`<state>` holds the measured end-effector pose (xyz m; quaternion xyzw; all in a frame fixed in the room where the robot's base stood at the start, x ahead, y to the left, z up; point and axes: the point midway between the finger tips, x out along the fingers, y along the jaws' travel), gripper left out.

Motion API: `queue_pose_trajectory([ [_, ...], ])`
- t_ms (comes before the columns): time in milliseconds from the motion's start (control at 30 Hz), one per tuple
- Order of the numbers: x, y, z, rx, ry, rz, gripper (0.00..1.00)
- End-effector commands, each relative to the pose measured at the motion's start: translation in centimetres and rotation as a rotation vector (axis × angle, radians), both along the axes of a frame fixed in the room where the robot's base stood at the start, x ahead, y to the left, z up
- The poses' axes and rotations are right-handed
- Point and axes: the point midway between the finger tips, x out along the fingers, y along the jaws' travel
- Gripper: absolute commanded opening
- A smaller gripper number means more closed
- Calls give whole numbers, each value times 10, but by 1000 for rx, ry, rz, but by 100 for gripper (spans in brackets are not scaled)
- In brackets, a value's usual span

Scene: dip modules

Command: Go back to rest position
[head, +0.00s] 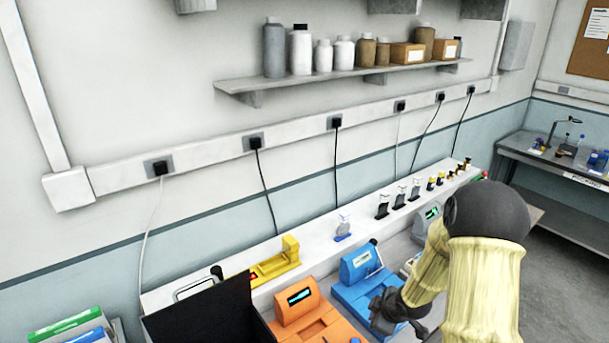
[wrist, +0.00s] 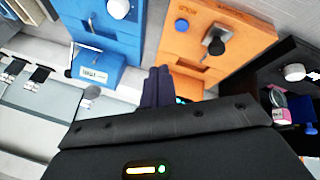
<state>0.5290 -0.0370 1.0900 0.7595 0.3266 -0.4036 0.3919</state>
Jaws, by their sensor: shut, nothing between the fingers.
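My gripper (wrist: 158,87) shows in the wrist view with its dark fingers together and nothing between them. It is over the gap between the blue machine (wrist: 108,35) and the orange machine (wrist: 215,38). In the head view my arm comes in from the right, and its dark end (head: 388,308) is in front of the blue machine (head: 362,280). The fingertips are hard to make out there.
The orange machine (head: 305,310) and a black box (head: 205,315) stand to the left on the bench. A white ledge (head: 320,232) behind holds several small modules and a yellow device (head: 275,262). A bottle shelf (head: 345,78) hangs above. Open floor (head: 565,235) lies right.

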Motion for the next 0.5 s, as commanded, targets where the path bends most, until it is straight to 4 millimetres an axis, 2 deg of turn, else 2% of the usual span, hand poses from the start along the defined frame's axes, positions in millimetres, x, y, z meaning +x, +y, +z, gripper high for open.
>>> queue_pose_trajectory([
  [267, -53, 0, 46, 5, 114, -413, 0],
  [500, -119, 14, 75, 94, 212, -773, 0],
])
